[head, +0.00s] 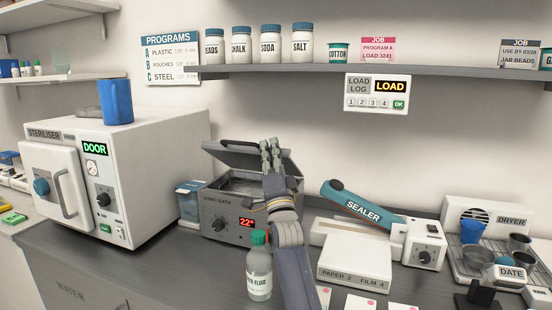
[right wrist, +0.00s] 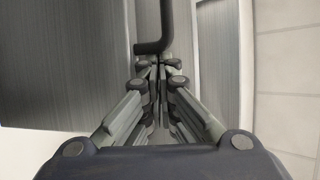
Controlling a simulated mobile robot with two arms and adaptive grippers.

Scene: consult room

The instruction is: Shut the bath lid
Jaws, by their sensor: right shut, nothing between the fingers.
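The sonic bath (head: 228,222) is a grey box on the counter with a red display. Its lid (head: 240,157) stands raised and tilted at the back, so the basin shows below it. My right gripper (head: 269,143) is shut and empty, fingers pointing up at the right part of the lid. In the right wrist view, the closed fingertips (right wrist: 158,62) are right by a dark bent handle (right wrist: 150,47) on the brushed-metal lid (right wrist: 75,55); I cannot tell whether they touch. My left gripper is not in view.
A green-capped fluid bottle (head: 259,270) stands in front of the bath, close to my right arm. The steriliser (head: 150,165) is to the left, the sealer (head: 365,205) and dryer (head: 490,220) to the right. A shelf (head: 400,71) with jars runs above.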

